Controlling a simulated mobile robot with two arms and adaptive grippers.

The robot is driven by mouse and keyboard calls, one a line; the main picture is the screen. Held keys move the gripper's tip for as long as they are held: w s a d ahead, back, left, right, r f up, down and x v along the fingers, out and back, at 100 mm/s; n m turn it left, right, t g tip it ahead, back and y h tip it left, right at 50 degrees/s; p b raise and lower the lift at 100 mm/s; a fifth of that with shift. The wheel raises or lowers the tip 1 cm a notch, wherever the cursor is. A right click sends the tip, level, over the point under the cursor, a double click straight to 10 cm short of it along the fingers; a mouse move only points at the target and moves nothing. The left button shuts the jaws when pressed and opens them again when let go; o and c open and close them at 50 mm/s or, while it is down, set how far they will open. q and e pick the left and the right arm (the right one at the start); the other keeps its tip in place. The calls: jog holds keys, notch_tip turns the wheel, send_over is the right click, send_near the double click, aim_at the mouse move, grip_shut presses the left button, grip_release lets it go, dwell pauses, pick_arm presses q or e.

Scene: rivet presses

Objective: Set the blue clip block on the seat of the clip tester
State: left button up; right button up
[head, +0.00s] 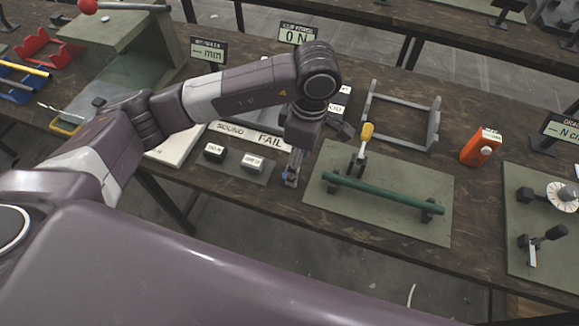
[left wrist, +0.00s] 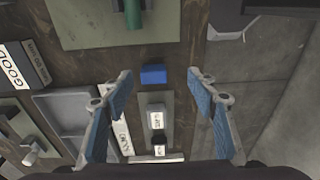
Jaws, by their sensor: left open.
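The blue clip block (left wrist: 153,75) lies on the dark wooden table in the left wrist view, beyond and between my spread fingertips. It is apart from them. My left gripper (left wrist: 158,82) is open and empty, with blue pads on both fingers. In the head view my left gripper (head: 291,172) points down near the table's front edge, left of a green mat. There I cannot make out the block apart from the gripper. A display reading 0 N (head: 300,34), its heading apparently clip force, stands at the back. The tester's seat is not clearly seen; my arm covers that area.
The green mat (head: 325,205) carries a green tube (head: 385,192) and a yellow-handled clamp (head: 366,133). Two labelled blocks (head: 252,163) sit left of my gripper. A grey frame (head: 400,135) and an orange meter (head: 481,148) stand to the right.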

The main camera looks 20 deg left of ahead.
pick_arm(q)
jog(key=shift+w+a+f+y, duration=0.1)
jog(key=shift+w+a+y, duration=0.2)
jog(key=shift+w+a, duration=0.35)
jog(key=shift+s+a+f+p, duration=0.15)
jog(key=shift+f+p, duration=0.4)
jog(key=shift+f, duration=0.35)
jog(key=shift+f+p, duration=0.3)
jog(key=shift+f, duration=0.05)
jog(key=f+p, duration=0.1)
jog(key=f, duration=0.2)
jog(key=shift+a+f+p, duration=0.3)
jog(key=shift+a+p, duration=0.05)
jog(key=shift+a, duration=0.05)
jog(key=shift+f, duration=0.45)
